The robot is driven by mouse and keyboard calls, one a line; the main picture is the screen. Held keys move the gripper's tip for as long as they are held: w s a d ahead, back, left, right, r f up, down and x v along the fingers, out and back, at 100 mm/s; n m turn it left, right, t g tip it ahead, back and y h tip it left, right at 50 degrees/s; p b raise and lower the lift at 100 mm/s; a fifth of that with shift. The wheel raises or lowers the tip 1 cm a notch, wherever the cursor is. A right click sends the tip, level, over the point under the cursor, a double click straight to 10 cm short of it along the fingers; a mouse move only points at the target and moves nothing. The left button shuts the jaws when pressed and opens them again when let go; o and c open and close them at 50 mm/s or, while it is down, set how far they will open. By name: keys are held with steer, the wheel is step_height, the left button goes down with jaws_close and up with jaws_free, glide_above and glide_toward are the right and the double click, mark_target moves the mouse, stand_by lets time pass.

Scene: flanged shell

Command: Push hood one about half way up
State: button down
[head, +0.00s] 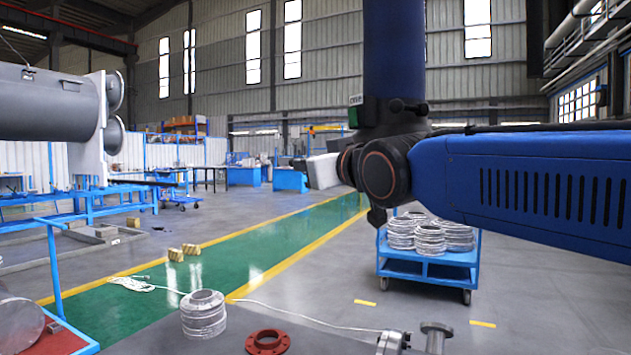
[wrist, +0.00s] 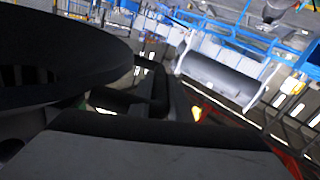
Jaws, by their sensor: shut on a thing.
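I cannot make out a hood in either view, and no mark reading hood one shows. In the wrist view, dark parts of my gripper (wrist: 155,100) show close up and blurred. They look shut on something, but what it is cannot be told. A dark round shape (wrist: 60,55) fills the upper left of that view, and a grey flat surface (wrist: 150,155) fills the bottom; I cannot tell what either is. In the head view my arm crosses the right half and its fingertips do not show. The grey flanged shell (head: 45,105) lies at the far left.
A blue cart (head: 430,262) with several metal rings stands right of centre. A red flange (head: 267,342) and ringed metal parts (head: 203,314) are in front. Wooden blocks (head: 183,251) lie by the green walkway (head: 250,264), which is largely clear. Blue benches (head: 100,205) stand left.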

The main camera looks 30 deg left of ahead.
step_height(320, 180, up, 26)
steer(key=shift+s+f, duration=0.15)
stand_by(0.3)
steer(key=c, duration=1.6)
jaws_free()
steer(key=shift+c, duration=0.2)
steer(key=v, duration=1.7)
steer(key=shift+d, duration=0.2)
